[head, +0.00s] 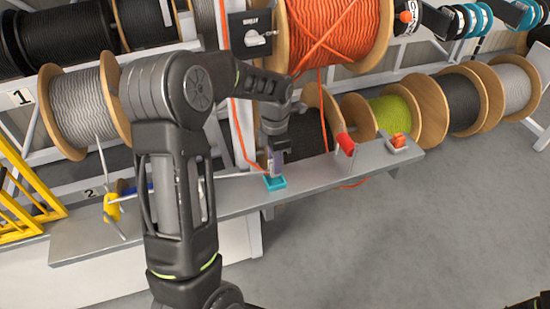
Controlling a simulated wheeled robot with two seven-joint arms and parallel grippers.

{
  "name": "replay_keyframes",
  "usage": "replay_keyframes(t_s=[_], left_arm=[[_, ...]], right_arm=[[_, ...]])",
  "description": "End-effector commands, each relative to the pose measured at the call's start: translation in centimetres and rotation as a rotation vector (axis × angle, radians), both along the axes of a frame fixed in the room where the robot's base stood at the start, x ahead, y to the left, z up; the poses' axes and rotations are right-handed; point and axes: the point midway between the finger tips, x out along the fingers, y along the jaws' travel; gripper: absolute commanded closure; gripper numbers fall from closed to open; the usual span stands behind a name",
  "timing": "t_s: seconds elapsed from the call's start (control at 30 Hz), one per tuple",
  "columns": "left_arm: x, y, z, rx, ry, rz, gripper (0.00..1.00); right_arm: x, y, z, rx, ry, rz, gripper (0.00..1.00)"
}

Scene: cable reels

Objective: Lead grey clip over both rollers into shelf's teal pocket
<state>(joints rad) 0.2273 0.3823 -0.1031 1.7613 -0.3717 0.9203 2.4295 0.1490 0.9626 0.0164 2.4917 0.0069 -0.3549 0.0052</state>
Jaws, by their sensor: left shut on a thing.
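My left gripper (275,160) points down over the shelf (230,192) and is shut on the grey clip (276,168). The clip is at the teal pocket (275,184), directly above or partly in it; I cannot tell which. A grey cable (103,160) runs from the grey reel (80,108) down to a yellow roller (112,208) at the shelf's left. A blue roller (129,190) shows beside it. The cable passes behind my left arm and reappears toward the clip. My arm hides part of the shelf between.
A red piece (345,143) stands on the shelf right of the teal pocket. An orange clip (398,140) sits in a pale pocket farther right. A big orange reel (335,40) hangs behind, its cable hanging down. A yellow rack (28,200) stands left. The right floor is clear.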

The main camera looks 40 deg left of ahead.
Motion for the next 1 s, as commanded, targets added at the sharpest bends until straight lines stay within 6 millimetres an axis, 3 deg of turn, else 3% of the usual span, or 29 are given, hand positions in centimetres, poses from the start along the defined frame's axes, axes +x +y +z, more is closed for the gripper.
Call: replay_keyframes(t_s=[0.4, 0.97, 1.0], left_arm=[[0.0, 0.0, -3.2, -0.001, -0.001, 0.0, 1.0], [0.0, 0.0, -3.8, -0.001, -0.001, 0.0, 1.0], [0.0, 0.0, -3.8, -0.001, -0.001, 0.0, 0.68]], right_arm=[[0.3, 0.1, -2.1, 0.006, -0.008, 0.002, 0.64], [0.3, 0.2, -2.5, 0.008, -0.01, 0.003, 0.64], [0.3, 0.2, -2.5, 0.008, -0.01, 0.003, 0.64]])
